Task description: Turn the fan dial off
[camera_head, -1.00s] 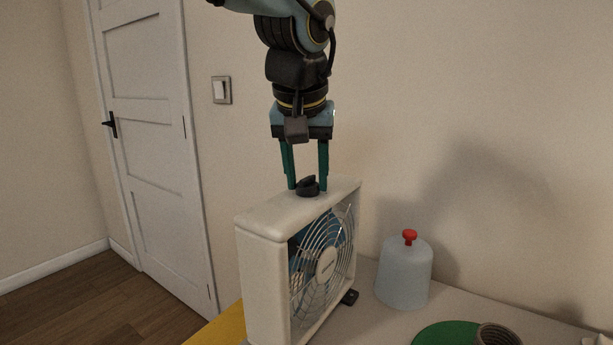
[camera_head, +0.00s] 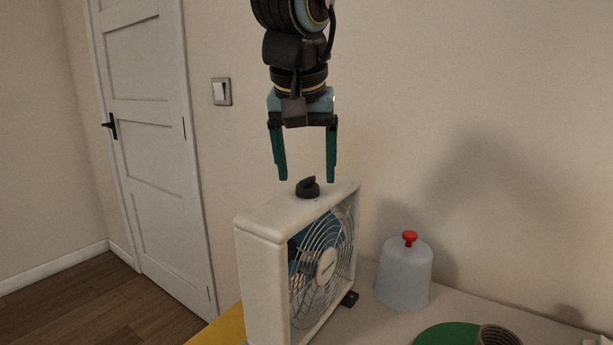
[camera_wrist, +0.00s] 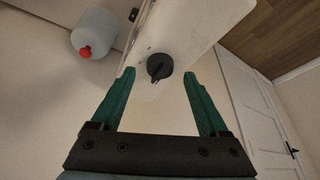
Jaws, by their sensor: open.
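The white box fan (camera_head: 262,262) stands upright on the table, its round grille (camera_head: 326,266) facing right. Its black dial (camera_head: 308,188) sits on the top face, with a raised ridge across it. The dial also shows in the wrist view (camera_wrist: 159,67), on the white fan top (camera_wrist: 185,40), beyond and between the fingertips. My gripper (camera_head: 305,181) is open and empty, with its two green fingers pointing down. The fingertips are just above the dial, one to each side, and apart from it. In the wrist view my gripper (camera_wrist: 158,72) is spread wide.
A pale translucent jar (camera_head: 403,277) with a red knob stands right of the fan. A green disc (camera_head: 447,335) and a ridged round object (camera_head: 497,335) are at the lower right. The wall is behind, with a light switch (camera_head: 221,91) and white door (camera_head: 150,130).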

